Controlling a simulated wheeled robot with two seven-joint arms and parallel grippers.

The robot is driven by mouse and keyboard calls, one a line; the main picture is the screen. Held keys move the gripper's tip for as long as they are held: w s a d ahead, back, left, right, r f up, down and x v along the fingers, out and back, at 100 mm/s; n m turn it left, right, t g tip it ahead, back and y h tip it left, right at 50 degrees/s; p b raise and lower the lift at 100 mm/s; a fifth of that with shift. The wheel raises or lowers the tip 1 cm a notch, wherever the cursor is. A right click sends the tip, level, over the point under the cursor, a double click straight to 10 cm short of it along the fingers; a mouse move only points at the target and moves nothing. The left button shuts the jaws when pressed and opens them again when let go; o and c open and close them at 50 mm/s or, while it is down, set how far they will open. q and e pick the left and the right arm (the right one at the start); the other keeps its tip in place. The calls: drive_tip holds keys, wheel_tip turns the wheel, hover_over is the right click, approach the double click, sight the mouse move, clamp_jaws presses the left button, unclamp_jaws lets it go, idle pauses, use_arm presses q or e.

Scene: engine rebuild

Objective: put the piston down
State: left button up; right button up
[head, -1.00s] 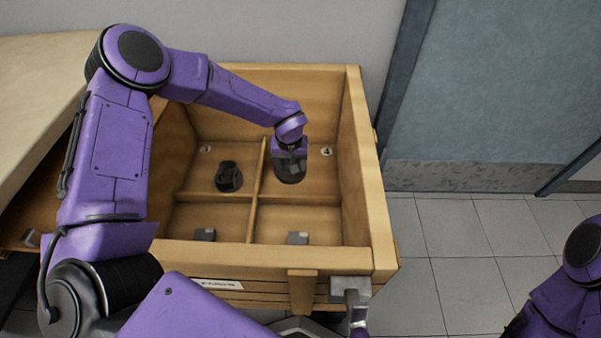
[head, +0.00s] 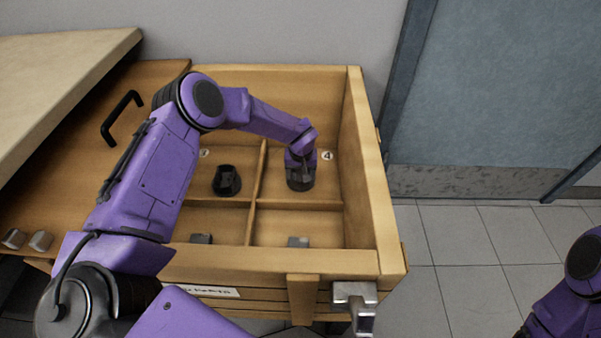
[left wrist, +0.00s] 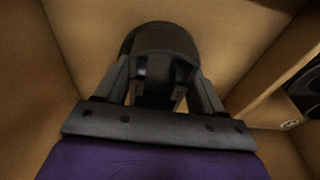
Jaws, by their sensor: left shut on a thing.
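My left gripper (head: 301,172) points down into the back right compartment of the wooden box, the one by the label 4. It is shut on a dark piston (head: 300,185), which is upright at or close to the compartment floor; I cannot tell whether it touches. In the left wrist view the piston (left wrist: 158,45) sits between the two fingers of the gripper (left wrist: 160,85). A second dark piston (head: 227,180) stands in the back left compartment. My right gripper is out of view; only part of the right arm shows at the right edge.
The wooden box (head: 392,225) has thin dividers (head: 257,185) between compartments. A metal latch (head: 355,298) sticks out at the front. A blue door (head: 500,90) stands to the right.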

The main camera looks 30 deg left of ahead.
use_arm(q)
drive_tip(key=o, duration=1.4)
drive_tip(key=shift+f, duration=0.1)
drive_tip(key=r+p, duration=0.1)
drive_tip(key=r, duration=0.3)
drive_tip(key=s+r+p, duration=0.1)
drive_tip(key=r, duration=0.3)
drive_tip(key=d+r+p, duration=0.1)
drive_tip(key=r, duration=0.3)
drive_tip(key=shift+s+r, duration=0.1)
drive_tip(key=shift+s, duration=0.2)
